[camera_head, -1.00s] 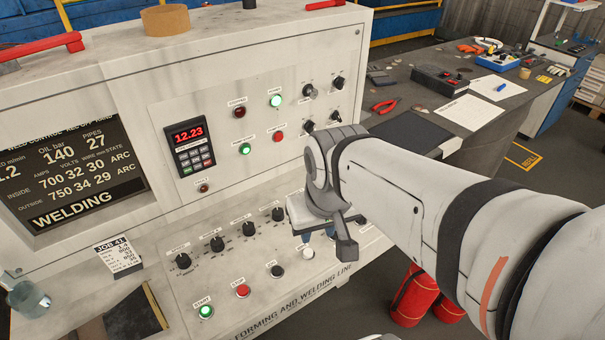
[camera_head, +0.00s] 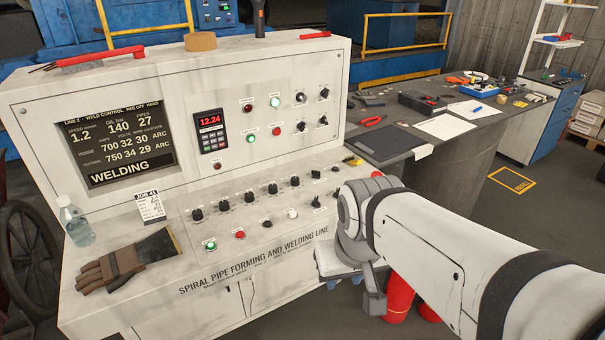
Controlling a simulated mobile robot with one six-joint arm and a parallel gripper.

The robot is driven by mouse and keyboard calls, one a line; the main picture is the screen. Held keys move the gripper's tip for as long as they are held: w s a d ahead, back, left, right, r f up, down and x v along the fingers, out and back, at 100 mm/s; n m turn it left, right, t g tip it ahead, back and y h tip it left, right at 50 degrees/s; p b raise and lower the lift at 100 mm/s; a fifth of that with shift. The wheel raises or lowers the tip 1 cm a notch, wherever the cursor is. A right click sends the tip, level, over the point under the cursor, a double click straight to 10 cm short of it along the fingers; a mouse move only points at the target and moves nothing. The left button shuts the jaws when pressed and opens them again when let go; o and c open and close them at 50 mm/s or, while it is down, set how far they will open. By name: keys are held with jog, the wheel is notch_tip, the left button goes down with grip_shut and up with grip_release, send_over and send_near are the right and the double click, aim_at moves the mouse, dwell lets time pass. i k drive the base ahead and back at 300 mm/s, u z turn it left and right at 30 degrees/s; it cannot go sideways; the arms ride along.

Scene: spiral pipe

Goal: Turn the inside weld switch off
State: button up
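The control desk (camera_head: 150,260) has a screen (camera_head: 118,140) reading WELDING, with ARC on both the inside and outside lines. Several dark knobs and switches stand on its sloped lower panel, including a lever-like switch (camera_head: 316,202) and another (camera_head: 337,196) at the right. More dark switches (camera_head: 300,127) sit on the upright panel. Their labels are too small to read, so I cannot tell which is the inside weld switch. My gripper (camera_head: 344,284) points down at the desk's front right, apart from the switches. Its short bluish fingers look apart and empty; the arm partly hides them.
A glove (camera_head: 110,268) and a bottle (camera_head: 75,222) lie and stand at the desk's left. A grey workbench (camera_head: 400,150) with tools is behind at the right. Red cylinders (camera_head: 397,297) stand below my arm. Floor at the far right is open.

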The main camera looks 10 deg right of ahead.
aim_at(315, 203)
jog(key=z, duration=0.45)
jog(key=i, duration=1)
jog(key=z, duration=0.05)
